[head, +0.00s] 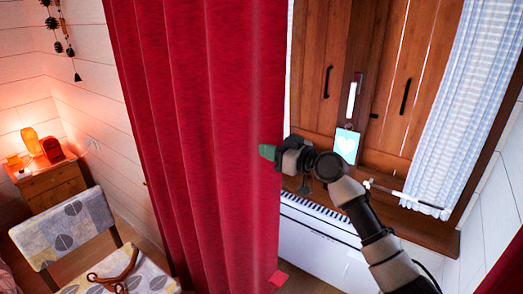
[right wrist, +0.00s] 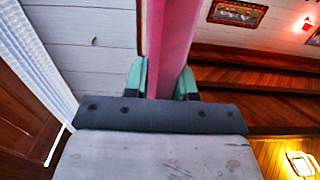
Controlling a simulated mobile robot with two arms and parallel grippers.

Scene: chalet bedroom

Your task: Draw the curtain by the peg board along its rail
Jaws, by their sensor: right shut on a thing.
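The red curtain (head: 190,120) hangs in folds from the top edge of the head view down past its bottom edge. Its rail is out of view, and I cannot make out a peg board. My right gripper (head: 269,152) is at the curtain's right edge, with one green fingertip showing against the cloth. In the right wrist view the gripper's green fingers (right wrist: 160,80) stand on either side of the curtain (right wrist: 172,40), which shows as a pinkish-red strip, and are shut on it. My left gripper is not in view.
Behind my right arm are wooden shutters (head: 395,65), a blue checked curtain (head: 460,95), a heart card (head: 347,143) and a white heater (head: 320,243). A patterned chair (head: 75,235) and a small wooden cabinet (head: 52,187) with a lit lamp stand at left.

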